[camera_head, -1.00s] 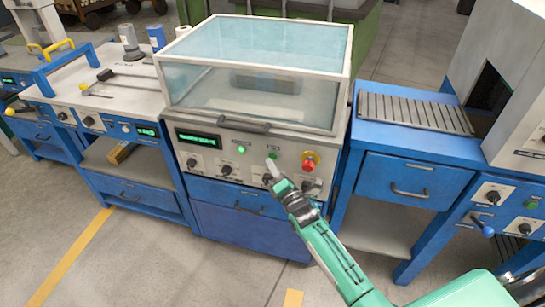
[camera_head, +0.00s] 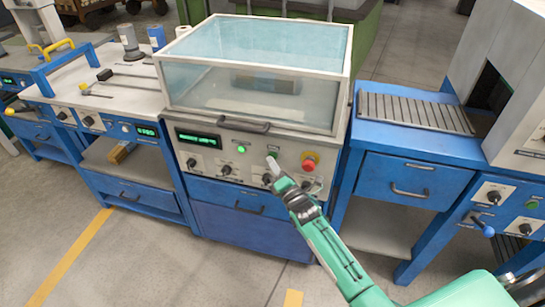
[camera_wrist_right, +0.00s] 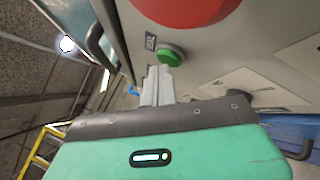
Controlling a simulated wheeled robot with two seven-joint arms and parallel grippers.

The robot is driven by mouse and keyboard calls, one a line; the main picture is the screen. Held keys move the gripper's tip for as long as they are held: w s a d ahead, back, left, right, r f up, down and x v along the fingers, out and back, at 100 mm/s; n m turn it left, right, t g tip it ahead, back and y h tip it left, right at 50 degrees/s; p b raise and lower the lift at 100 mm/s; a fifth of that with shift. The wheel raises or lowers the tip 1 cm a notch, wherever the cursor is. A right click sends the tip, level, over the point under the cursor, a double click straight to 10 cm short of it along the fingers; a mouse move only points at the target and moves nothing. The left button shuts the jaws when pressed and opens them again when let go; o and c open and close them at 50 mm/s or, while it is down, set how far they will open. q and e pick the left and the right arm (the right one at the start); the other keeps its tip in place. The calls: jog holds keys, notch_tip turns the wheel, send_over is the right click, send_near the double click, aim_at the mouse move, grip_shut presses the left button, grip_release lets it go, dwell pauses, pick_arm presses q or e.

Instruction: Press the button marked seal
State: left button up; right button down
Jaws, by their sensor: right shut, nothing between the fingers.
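The machine with the clear lid has a front panel (camera_head: 225,166) with two green buttons. The left green button (camera_head: 241,149) looks lit. The right green button (camera_head: 272,155) is just above the tip of my right gripper (camera_head: 273,166), which is shut and empty. In the right wrist view the fingers (camera_wrist_right: 157,84) end at the lower edge of a green button (camera_wrist_right: 170,55); I cannot tell whether they touch it. A small dark label sits beside this button, too small to read surely. My left gripper is out of view.
Dark knobs line the panel below, and a lid handle (camera_head: 243,124) sits above. A blue roller table (camera_head: 415,130) stands to the right.

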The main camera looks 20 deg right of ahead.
jog(key=shift+w+d, duration=0.15)
jog(key=shift+w, duration=0.1)
jog(key=shift+s, duration=0.1)
dwell(0.5)
jog(key=shift+s+a+p, duration=0.35)
jog(key=shift+s+a, duration=0.1)
jog(key=shift+s, duration=0.15)
jog(key=s+a+p, duration=0.1)
jog(key=s, duration=0.1)
jog(key=s+a+p, duration=0.1)
jog(key=s, duration=0.1)
jog(key=shift+a, duration=0.4)
dwell(0.4)
